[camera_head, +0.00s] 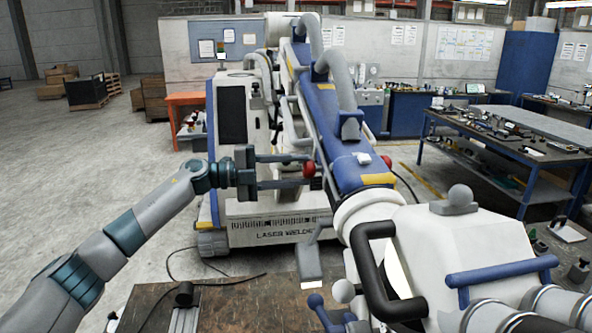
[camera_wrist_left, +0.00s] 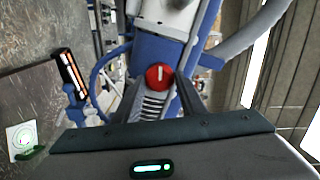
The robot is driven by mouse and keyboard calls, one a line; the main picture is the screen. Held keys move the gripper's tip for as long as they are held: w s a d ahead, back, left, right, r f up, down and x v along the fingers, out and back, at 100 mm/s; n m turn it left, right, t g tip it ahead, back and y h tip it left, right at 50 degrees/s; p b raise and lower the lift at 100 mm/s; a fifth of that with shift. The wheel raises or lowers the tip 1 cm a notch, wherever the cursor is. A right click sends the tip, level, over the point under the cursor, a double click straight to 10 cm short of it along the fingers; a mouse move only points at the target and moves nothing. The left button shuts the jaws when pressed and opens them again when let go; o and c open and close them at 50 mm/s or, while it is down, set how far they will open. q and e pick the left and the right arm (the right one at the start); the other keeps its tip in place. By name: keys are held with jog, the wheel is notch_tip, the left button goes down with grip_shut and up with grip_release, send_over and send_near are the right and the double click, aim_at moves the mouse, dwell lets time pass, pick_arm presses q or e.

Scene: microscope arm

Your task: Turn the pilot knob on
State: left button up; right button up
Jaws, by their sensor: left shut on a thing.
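The red pilot knob (camera_head: 308,169) is on the left side of the blue and white microscope arm (camera_head: 345,160). My left gripper (camera_head: 304,170) reaches it from the left, with one finger above the other. In the left wrist view the round red knob (camera_wrist_left: 159,76) has a white line on its face, upright in that picture. It sits between the two dark fingertips (camera_wrist_left: 160,84) of my left gripper, which is shut on it. The fingers hide part of the knob's sides. My right gripper is not in view.
A second red knob (camera_head: 377,179) is on the arm's right side. A white laser welder (camera_head: 278,228) stands behind my left gripper. The white microscope head with a black handle (camera_head: 376,280) is close at the front. A workbench (camera_head: 470,165) stands at the right. Open floor lies at the left.

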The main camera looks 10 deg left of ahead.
pick_arm(q)
jog(key=o, duration=1)
jog(key=shift+a, duration=0.15)
jog(key=shift+s+a+f+b, duration=0.15)
jog(key=shift+s+a+b, duration=0.05)
jog(key=shift+a+b, duration=0.3)
jog(key=shift+b+v, duration=3.6)
jog(key=shift+v, duration=4.5)
